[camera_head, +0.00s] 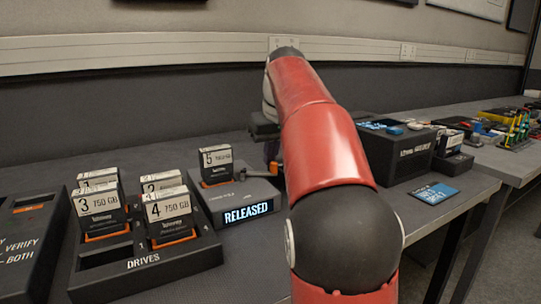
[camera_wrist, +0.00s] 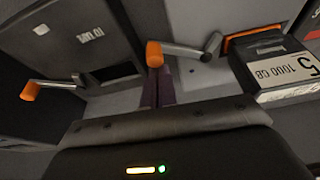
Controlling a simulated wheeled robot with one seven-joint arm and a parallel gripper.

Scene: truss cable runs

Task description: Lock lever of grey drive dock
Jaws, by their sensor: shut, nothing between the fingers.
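The grey drive dock (camera_head: 232,193) stands left of my arm in the head view, its display reading RELEASED. Drive 5 (camera_head: 216,166) stands upright in its slot and shows at the right of the wrist view (camera_wrist: 290,82). The dock's lever has an orange knob (camera_head: 274,167). In the wrist view a metal arm runs from this knob (camera_wrist: 154,54) right to a pivot on the dock (camera_wrist: 200,75). My gripper's purple fingers (camera_wrist: 160,78) are shut and empty, close beside the knob; contact is unclear. In the head view my arm hides most of the gripper.
A drive rack (camera_head: 150,262) with several drives stands at the left front. A second orange-tipped lever (camera_wrist: 45,86) shows at left in the wrist view. A dark box (camera_head: 402,155) stands right of my arm, with a blue-labelled card (camera_head: 436,193) in front of it.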

